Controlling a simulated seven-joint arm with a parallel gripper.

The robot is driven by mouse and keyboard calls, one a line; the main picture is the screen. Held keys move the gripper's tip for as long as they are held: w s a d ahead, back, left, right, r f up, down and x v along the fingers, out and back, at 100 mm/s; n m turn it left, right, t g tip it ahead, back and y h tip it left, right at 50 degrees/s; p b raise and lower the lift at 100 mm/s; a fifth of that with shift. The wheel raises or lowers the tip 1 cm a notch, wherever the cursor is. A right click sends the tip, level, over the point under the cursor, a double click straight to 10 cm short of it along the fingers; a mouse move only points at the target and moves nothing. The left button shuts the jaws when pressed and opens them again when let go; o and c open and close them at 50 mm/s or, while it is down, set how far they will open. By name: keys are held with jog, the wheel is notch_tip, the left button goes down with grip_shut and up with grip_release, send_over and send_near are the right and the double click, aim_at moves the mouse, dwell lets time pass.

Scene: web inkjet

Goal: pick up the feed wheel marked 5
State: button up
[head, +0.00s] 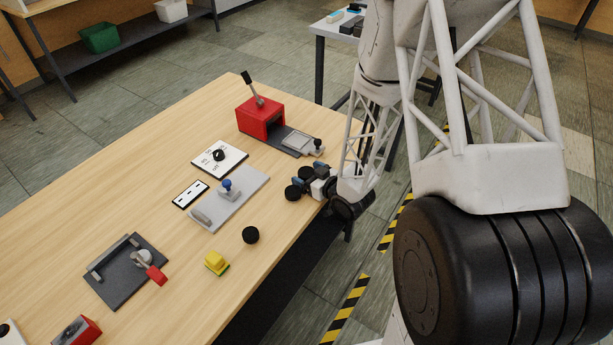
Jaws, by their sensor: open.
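A black round wheel-like piece (250,235) lies on the wooden table (150,215) near its right edge. No number can be read on it, so I cannot tell whether it is the wheel marked 5. My gripper (302,184) is low over the table's right edge, up and to the right of that piece and apart from it. It is open. Dark round shapes and small blue parts show at its end. I cannot tell whether the round shapes belong to it or are wheels on the table.
A grey plate with a blue knob (227,187) lies left of my gripper. A red box with a lever (260,115) stands behind. A yellow block (216,262) and a dark fixture with a red handle (126,270) lie nearer. Bare wood separates them.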

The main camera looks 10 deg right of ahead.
jog(key=shift+c, duration=0.3)
jog(key=c, duration=1)
jog(key=shift+r, duration=0.15)
jog(key=shift+r, duration=0.1)
jog(key=f+v, duration=0.1)
jog(key=v, duration=0.5)
jog(key=f+v, duration=0.1)
jog(key=v, duration=0.4)
jog(key=f+v, duration=0.1)
jog(key=v, duration=0.5)
jog(key=shift+s+d+f, duration=0.15)
jog(key=shift+s+d, duration=0.2)
jog(key=shift+s, duration=0.25)
